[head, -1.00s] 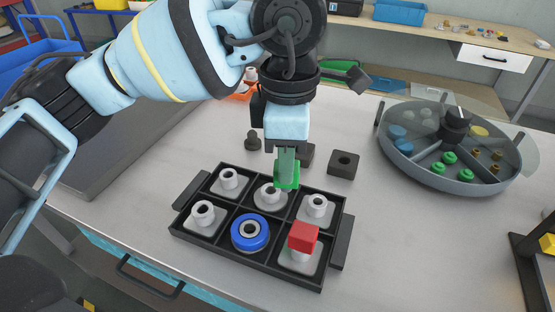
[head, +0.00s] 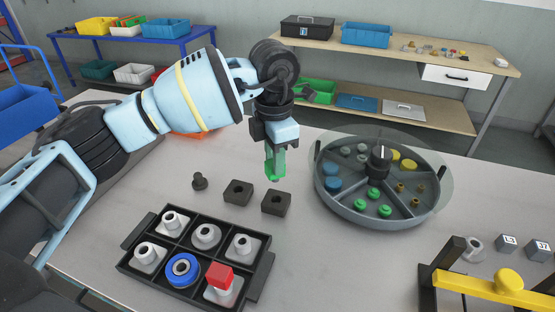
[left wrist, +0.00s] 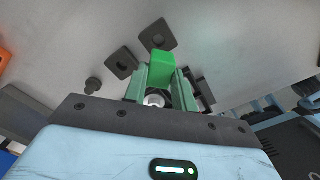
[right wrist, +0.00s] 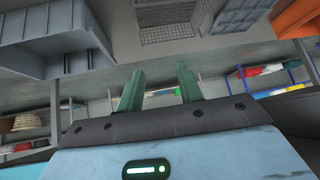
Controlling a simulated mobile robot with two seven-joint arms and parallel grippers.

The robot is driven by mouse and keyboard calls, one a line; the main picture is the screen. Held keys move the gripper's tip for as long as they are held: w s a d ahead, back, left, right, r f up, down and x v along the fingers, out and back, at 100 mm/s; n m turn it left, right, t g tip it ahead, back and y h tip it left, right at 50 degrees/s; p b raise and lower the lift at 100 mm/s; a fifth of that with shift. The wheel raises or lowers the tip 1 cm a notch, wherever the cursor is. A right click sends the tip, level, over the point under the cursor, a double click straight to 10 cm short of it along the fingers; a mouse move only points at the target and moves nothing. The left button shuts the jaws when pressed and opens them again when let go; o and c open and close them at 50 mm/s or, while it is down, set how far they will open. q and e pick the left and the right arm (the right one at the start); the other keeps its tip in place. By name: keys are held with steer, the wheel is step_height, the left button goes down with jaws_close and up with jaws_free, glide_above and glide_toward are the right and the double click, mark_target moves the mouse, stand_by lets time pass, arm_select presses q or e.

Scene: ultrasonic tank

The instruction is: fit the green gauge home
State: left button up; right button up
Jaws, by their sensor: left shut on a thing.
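The green gauge (head: 272,174) is held in the fingers of my left gripper (head: 275,158), which is shut on it. It hangs above the table, just behind two dark square blocks with holes, the left block (head: 238,192) and the right block (head: 276,202). In the left wrist view the gauge (left wrist: 162,64) sticks out between the fingertips, and both blocks lie beyond it. Its lower shape is partly hidden by the fingers. My right gripper (right wrist: 158,92) is open and empty, with its fingers apart, and shows only in the right wrist view.
A black tray (head: 137,266) holds grey pieces with posts, a blue ring (head: 183,269) and a red block (head: 220,275). A dark knob (head: 199,181) stands behind it. A round covered carousel (head: 345,211) is at right. A yellow-barred frame (head: 470,286) stands front right.

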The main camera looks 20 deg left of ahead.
mark_target(276, 179)
arm_select(q)
steer(key=shift+w+d+r, duration=0.1)
steer(key=shift+w, duration=0.25)
arm_select(e)
steer(key=shift+w+d+r, duration=0.1)
steer(key=shift+d+r, duration=0.05)
steer(key=shift+d, duration=0.25)
arm_select(q)
steer(key=shift+f, duration=0.2)
